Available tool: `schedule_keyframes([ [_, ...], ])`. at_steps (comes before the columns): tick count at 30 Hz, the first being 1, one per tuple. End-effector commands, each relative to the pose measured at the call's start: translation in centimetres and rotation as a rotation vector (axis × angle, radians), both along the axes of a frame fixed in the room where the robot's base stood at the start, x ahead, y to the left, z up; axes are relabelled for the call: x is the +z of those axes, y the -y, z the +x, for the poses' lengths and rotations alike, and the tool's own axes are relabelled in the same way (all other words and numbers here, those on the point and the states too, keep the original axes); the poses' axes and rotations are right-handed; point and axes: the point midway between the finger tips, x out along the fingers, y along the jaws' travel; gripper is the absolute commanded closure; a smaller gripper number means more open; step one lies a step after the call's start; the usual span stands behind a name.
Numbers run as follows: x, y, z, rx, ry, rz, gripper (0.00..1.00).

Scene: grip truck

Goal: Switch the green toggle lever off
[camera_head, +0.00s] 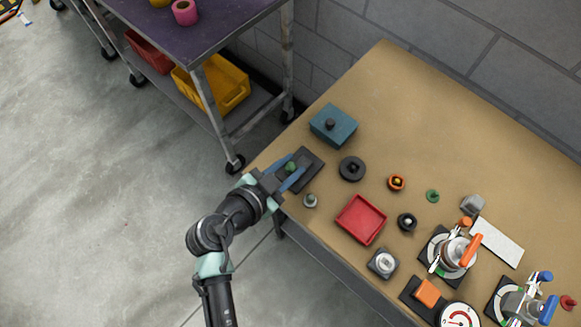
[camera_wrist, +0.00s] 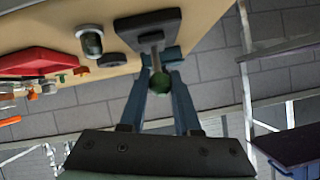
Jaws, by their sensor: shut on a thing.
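The green toggle lever (camera_head: 291,167) has a round green knob and stands on a dark base plate (camera_head: 314,163) near the left end of the tan bench. My gripper (camera_head: 289,171) reaches in from the lower left with its two blue fingers on either side of the knob, shut on it. In the wrist view, the green knob (camera_wrist: 160,83) sits between the fingers, with a grey lever stem running up to the dark plate (camera_wrist: 147,19). The fingers partly hide the lever in the head view.
A teal box with a black knob (camera_head: 333,125) and a black round knob (camera_head: 352,168) stand close by. Valves and gauges crowd the far right. A purple-topped cart (camera_head: 190,40) stands left of the bench.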

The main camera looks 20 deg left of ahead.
Motion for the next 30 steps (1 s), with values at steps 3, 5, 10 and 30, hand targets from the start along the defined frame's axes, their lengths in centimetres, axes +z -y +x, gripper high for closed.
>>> schedule_keyframes([
  [3,0.09,0.06,0.1,-0.001,0.011,-0.002,1.0],
  [5,0.13,0.06,0.1,-0.001,0.013,-0.004,1.0],
  [10,0.16,0.06,0.09,-0.001,0.013,-0.004,1.0],
  [30,0.15,-0.09,-0.37,0.0,0.008,-0.003,0.39],
])
